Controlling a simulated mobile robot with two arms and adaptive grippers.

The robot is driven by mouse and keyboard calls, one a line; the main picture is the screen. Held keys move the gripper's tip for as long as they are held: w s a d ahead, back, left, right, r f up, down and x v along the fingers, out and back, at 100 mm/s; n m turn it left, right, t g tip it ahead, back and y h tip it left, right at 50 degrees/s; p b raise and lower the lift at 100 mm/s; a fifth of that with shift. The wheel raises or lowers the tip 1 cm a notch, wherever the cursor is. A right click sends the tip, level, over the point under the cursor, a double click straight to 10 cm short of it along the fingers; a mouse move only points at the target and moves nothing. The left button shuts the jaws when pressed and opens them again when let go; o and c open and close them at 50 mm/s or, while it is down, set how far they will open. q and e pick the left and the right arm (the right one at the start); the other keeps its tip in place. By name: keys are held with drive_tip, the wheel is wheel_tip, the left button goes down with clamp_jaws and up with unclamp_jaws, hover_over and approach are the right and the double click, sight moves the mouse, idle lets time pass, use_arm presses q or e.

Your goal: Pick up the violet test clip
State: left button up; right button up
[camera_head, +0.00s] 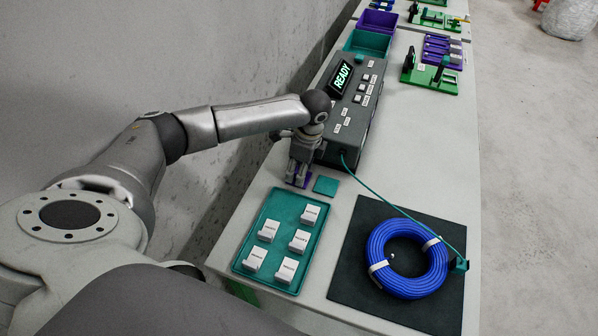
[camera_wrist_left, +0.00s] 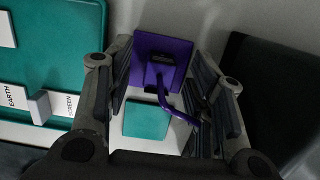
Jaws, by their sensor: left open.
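The violet test clip (camera_wrist_left: 160,72) sits on a square violet pad (camera_wrist_left: 177,48) in the left wrist view, with a violet lead (camera_wrist_left: 180,112) curving away from it. My left gripper (camera_wrist_left: 165,92) is open, with its fingers on either side of the clip; I cannot tell whether they touch it. In the head view my left gripper (camera_head: 299,176) points down over the violet pad (camera_head: 291,180) and hides most of the clip. My right gripper is not in view.
A teal pad (camera_head: 326,186) lies close beside the violet one. The grey READY tester (camera_head: 346,130) stands just behind. A teal tray (camera_head: 240,262) holds several white labelled blocks. A blue cable coil (camera_head: 377,247) lies on a dark mat (camera_head: 350,291), with a teal lead (camera_head: 392,205) crossing to it.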

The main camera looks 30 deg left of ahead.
use_arm(q)
drive_tip(key=shift+c, duration=1.1)
drive_tip(key=c, duration=0.6)
drive_tip(key=shift+o, duration=0.2)
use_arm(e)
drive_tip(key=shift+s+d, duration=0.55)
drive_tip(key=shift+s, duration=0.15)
use_arm(q)
drive_tip(key=shift+r, duration=0.2)
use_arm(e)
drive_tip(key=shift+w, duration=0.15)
